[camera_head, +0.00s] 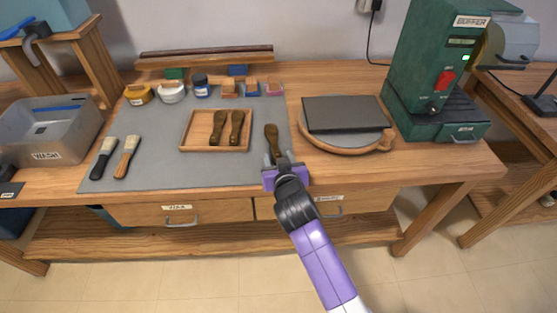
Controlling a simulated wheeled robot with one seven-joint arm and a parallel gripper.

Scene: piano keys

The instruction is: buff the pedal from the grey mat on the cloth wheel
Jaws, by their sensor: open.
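A dark brown, tarnished pedal (271,136) lies lengthwise on the grey mat (170,170), right of a wooden tray, near the mat's right edge. My gripper (279,163) is open at the near end of this pedal, over the bench's front edge. Its fingers overlap the pedal's near end in the picture, so I cannot tell whether they touch it. The green buffer (428,60) stands at the right end of the bench, with a red switch (444,80) on its front. Its pale cloth wheel (477,52) is at its right side, partly hidden by the body and a clear guard.
The wooden tray (185,148) holds two similar brown pieces. A round wooden board (345,147) with a dark slab (345,113) lies between mat and buffer. Brushes (126,157), jars (202,86) and small blocks (275,89) occupy the mat. A wash bin (45,145) stands left.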

